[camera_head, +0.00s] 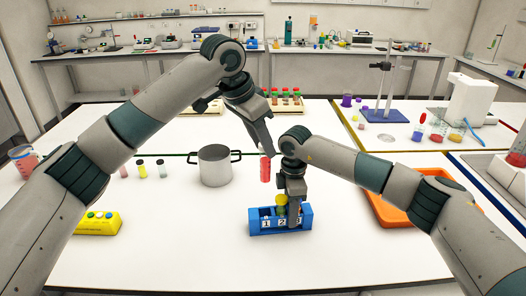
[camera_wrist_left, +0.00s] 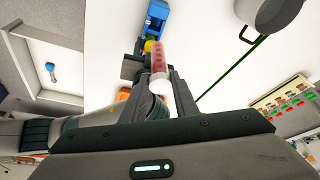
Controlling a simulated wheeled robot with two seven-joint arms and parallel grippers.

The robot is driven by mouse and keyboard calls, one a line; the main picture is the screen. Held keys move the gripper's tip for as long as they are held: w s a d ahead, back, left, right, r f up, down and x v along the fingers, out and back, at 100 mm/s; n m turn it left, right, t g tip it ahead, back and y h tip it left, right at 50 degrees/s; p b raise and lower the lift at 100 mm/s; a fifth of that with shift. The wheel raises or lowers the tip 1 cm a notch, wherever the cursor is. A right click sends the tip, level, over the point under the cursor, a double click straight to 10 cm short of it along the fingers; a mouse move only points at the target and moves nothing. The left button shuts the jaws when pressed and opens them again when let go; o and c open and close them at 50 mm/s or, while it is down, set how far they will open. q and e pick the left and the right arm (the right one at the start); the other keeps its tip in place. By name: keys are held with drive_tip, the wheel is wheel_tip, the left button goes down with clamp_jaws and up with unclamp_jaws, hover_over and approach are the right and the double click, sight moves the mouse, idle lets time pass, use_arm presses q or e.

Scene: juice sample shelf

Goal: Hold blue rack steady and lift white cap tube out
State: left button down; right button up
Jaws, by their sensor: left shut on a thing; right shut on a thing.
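The blue rack (camera_head: 262,228), with numbered slots, stands on the white table; it also shows in the left wrist view (camera_wrist_left: 157,14). My right gripper (camera_head: 296,218) points down and is shut on the rack's right part. A yellow-capped tube (camera_head: 281,201) stands in the rack beside it. My left gripper (camera_head: 266,153) is shut on the white cap tube (camera_head: 265,172), which has red contents and hangs above and behind the rack, clear of it. The white cap (camera_wrist_left: 160,84) sits between the left fingers in the left wrist view.
A grey two-handled pot (camera_head: 215,167) stands left of the held tube. Small vials (camera_head: 142,170) stand further left, with a yellow rack (camera_head: 97,224) near the front left. An orange tray (camera_head: 400,216) lies right, partly behind my right arm. The front middle table is clear.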

idle(0.4)
drive_tip(key=o, duration=1.2)
drive_tip(key=shift+o, duration=0.2)
drive_tip(key=shift+r, duration=0.2)
wheel_tip(320, 180, up, 12)
drive_tip(key=shift+f, duration=0.15)
